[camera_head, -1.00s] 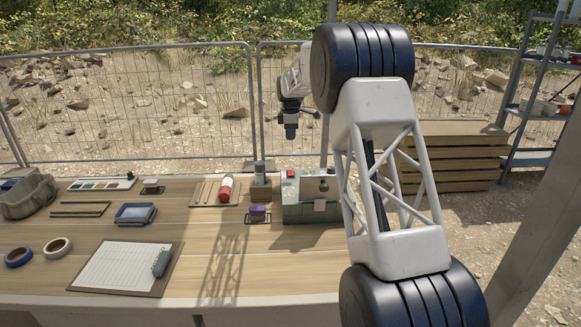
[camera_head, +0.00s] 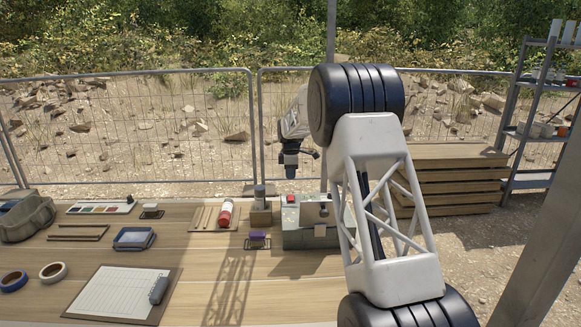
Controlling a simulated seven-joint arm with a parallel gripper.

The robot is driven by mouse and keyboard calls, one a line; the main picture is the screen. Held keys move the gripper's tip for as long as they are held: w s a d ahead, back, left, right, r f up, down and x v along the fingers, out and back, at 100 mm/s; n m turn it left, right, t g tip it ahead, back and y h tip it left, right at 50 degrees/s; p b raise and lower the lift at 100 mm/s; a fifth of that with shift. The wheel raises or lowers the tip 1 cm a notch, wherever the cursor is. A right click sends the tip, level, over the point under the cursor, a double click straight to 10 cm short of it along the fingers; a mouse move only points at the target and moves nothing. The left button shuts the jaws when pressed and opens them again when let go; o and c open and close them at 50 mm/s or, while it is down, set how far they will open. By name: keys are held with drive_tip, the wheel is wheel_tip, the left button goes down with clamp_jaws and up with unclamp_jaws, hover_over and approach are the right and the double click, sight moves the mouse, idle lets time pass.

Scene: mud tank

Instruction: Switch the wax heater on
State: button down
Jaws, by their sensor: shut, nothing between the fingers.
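The wax heater appears to be the grey metal box (camera_head: 304,238) at the back right of the wooden bench. A red switch or button (camera_head: 291,199) sits on its top left, and a pale metal plate stands beside it. My gripper (camera_head: 290,175) points down, with its fingers shut and empty. In the picture it is just above the red switch, with a gap between them. I cannot tell its exact depth over the box. My arm covers the right end of the box. Whether the switch is on cannot be made out.
Left of the box stand a small jar on a wooden block (camera_head: 260,213), a purple item on a rack (camera_head: 257,240) and a red-and-white bottle (camera_head: 225,213). A clipboard (camera_head: 112,296) lies in front. The bench's front middle is clear. A wire fence (camera_head: 130,140) runs behind.

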sight(291, 197)
drive_tip(key=shift+f, duration=3.9)
drive_tip(key=shift+f, duration=0.1)
drive_tip(key=shift+f, duration=0.15)
drive_tip(key=shift+s, duration=0.1)
drive_tip(key=shift+s+r, duration=0.4)
drive_tip(key=shift+s, duration=0.15)
drive_tip(key=shift+r, duration=0.1)
